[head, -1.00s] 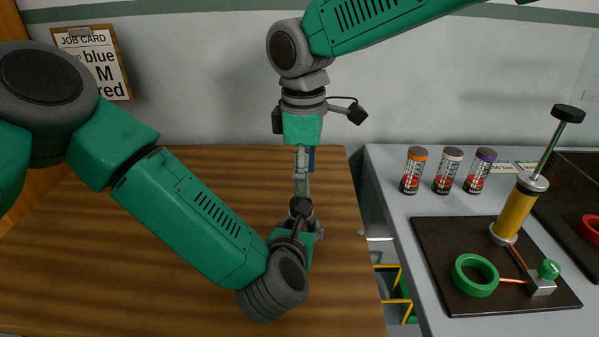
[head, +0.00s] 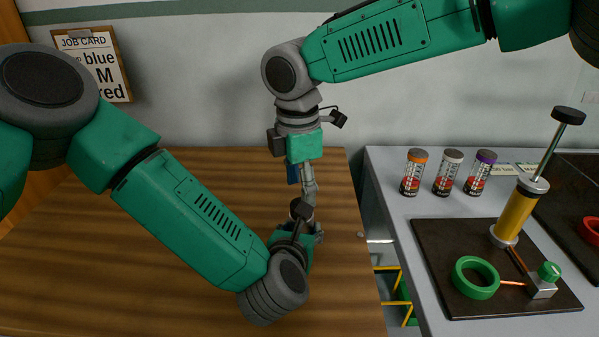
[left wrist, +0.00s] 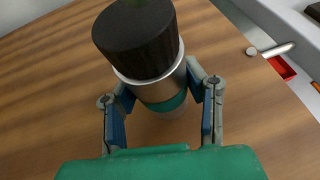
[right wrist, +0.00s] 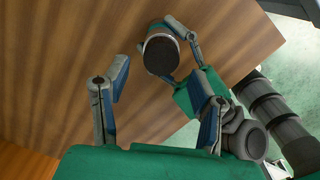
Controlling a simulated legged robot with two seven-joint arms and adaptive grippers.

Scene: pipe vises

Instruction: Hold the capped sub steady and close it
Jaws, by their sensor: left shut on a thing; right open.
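The capped sub is a silver cylinder with a teal band and a dark, wide cap (left wrist: 140,45) on its upper end. My left gripper (left wrist: 160,92) is shut around its metal body, below the cap. In the head view the sub is mostly hidden by my grippers; its dark top (head: 301,209) just shows. My right gripper (head: 309,190) points down above it. In the right wrist view the right gripper (right wrist: 166,95) is open and empty, and the round cap face (right wrist: 161,54) lies beyond its fingers, apart from them.
The wooden table (head: 170,285) is clear around the sub. To the right, a grey bench (head: 395,190) holds several labelled canisters (head: 447,172), a dark mat (head: 440,240), a green ring (head: 476,278) and a yellow hand pump (head: 518,210). A job card (head: 92,62) hangs on the wall.

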